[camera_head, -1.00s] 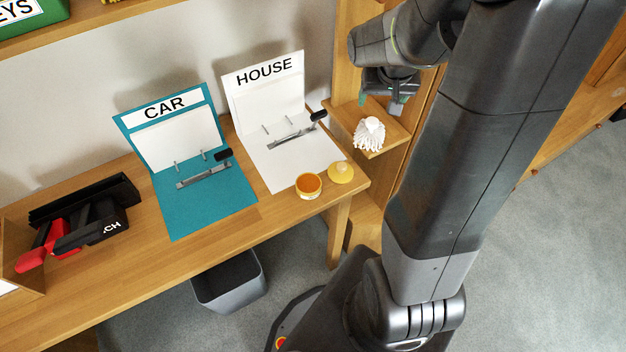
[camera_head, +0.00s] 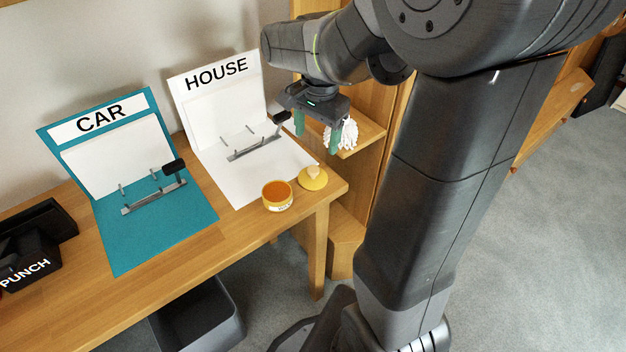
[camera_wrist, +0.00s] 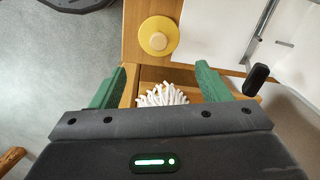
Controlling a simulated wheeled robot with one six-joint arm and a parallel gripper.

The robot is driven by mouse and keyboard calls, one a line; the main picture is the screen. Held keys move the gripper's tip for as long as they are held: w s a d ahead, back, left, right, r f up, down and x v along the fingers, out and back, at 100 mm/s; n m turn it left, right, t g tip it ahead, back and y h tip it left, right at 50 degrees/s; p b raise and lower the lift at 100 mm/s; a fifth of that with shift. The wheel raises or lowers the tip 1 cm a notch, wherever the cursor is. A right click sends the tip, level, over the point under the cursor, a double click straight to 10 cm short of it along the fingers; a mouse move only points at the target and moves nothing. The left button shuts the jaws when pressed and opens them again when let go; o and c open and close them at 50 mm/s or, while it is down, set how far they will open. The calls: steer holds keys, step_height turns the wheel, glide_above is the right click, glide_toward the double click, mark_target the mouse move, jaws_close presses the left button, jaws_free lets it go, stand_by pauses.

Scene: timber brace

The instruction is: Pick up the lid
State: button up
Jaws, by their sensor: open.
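The lid (camera_head: 313,178) is a round yellow disc with a pale knob on top. It lies on the wooden table near the right front corner, beside an open yellow jar (camera_head: 277,195) with orange inside. In the wrist view the lid (camera_wrist: 158,36) shows at the top centre, beyond the fingertips. My gripper (camera_head: 317,138) has green fingers, is open and empty, and hangs in the air above and behind the lid, near the shelf. In the wrist view its fingers (camera_wrist: 158,80) stand wide apart with nothing between them touching.
A white mop-like tuft (camera_head: 349,134) sits on a small wooden shelf (camera_head: 366,133) close behind my gripper. The white HOUSE binder (camera_head: 240,180) and teal CAR binder (camera_head: 160,230) lie open on the table. A black hole punch (camera_head: 30,255) is at the left. A grey bin (camera_head: 200,325) stands below.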

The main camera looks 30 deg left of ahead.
mark_target(314, 168)
step_height(314, 168, down, 6)
steer(key=shift+a+r+b, duration=0.1)
steer(key=shift+a+b, duration=0.05)
steer(key=shift+b, duration=0.35)
steer(key=shift+s+a+f+b, duration=0.1)
steer(key=shift+f+b, duration=0.3)
steer(key=shift+f, duration=0.95)
steer(key=shift+s+f+b, duration=0.1)
steer(key=shift+f+b, duration=0.25)
steer(key=shift+f, duration=1)
steer(key=c, duration=0.6)
